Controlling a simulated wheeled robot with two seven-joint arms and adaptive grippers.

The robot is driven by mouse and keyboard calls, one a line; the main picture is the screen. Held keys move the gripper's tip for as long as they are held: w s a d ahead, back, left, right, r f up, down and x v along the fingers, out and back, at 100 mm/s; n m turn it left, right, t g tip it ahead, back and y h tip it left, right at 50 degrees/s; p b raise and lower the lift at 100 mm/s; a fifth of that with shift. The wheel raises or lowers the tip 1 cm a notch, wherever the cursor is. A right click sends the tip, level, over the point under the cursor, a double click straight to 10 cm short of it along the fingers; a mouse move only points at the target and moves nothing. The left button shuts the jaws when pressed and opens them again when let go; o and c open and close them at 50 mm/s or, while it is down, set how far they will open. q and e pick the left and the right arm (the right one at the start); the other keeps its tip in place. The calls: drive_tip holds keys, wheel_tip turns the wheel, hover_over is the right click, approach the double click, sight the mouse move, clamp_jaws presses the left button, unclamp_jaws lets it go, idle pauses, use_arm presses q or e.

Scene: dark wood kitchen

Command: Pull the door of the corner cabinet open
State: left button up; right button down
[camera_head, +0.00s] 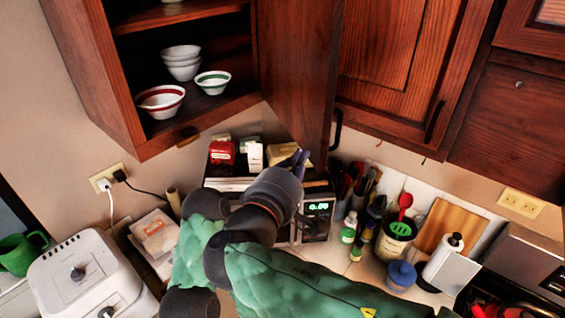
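The corner cabinet (118,88) hangs at the upper left with its front open, and its shelves show. Its dark wood door (292,70) stands swung out at the middle of the view. A dark handle (337,128) shows at the door's right edge. My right gripper (298,160) is just below the door's lower edge, left of the handle and apart from it. Its fingers are small and seen from behind, so I cannot tell how far they are spread. My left gripper is not in view.
Several bowls (183,62) stand inside the cabinet. Below my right gripper is an appliance with a lit display (319,207) and small packages on top. Bottles, a utensil pot (395,240) and a cutting board (449,226) crowd the counter at right. A white appliance (90,280) stands at lower left.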

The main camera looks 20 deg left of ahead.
sight(337, 147)
drive_tip(key=shift+w+d, duration=0.2)
drive_tip(key=shift+d, duration=0.05)
drive_tip(key=w+d+b, duration=0.2)
drive_tip(key=d+b, duration=0.1)
drive_tip(key=w+d+b, duration=0.1)
drive_tip(key=shift+w+d+f+b, duration=0.2)
drive_tip(key=shift+w+d+b, duration=0.1)
drive_tip(key=shift+d+b, duration=0.1)
drive_tip(key=shift+w+d+r, duration=0.15)
drive_tip(key=shift+w+d, duration=0.05)
drive_tip(key=shift+d, duration=0.05)
